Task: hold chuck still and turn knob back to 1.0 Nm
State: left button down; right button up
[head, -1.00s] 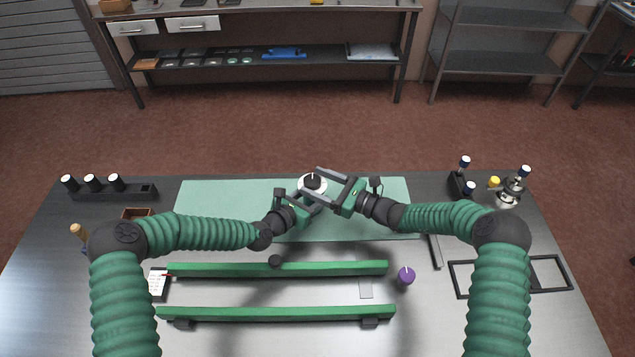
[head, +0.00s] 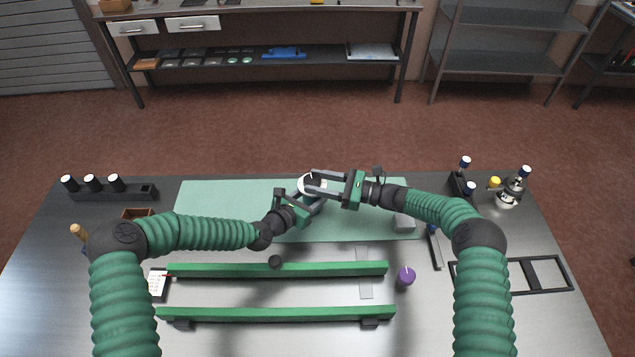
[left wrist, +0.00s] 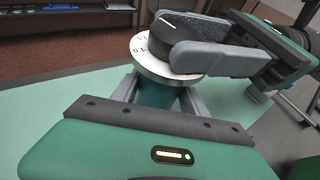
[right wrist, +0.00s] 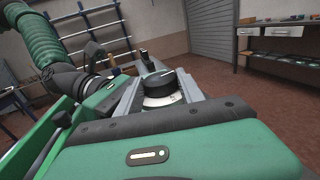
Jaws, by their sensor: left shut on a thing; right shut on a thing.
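The chuck has a white dial ring (left wrist: 180,72) with printed numbers and a green body (left wrist: 155,93) below it. A black knob (right wrist: 158,86) with a white pointer line sits on top of the dial. My left gripper (head: 309,194) is shut on the chuck's body under the dial, seen in the left wrist view. My right gripper (head: 313,183) comes from the right and is shut on the knob, a finger on each side. The fingers hide part of the knob and dial, and I cannot read the exact setting.
The work sits over a pale green mat (head: 210,205). Two green rails (head: 300,268) lie in front, with a purple-topped item (head: 406,277) at their right. A black rack (head: 110,192) stands at the back left, a metal bottle (head: 511,192) at the back right.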

jog(key=shift+w+d+n+g, duration=0.15)
jog(key=shift+w+n+g, duration=0.1)
jog(key=shift+n+g, duration=0.75)
jog(key=o, duration=1.4)
jog(key=shift+s+g, duration=0.1)
jog(key=shift+g, duration=0.3)
jog(key=s+d, duration=0.1)
jog(key=d, duration=1.1)
jog(key=shift+s, duration=0.15)
jog(key=shift+f, duration=0.1)
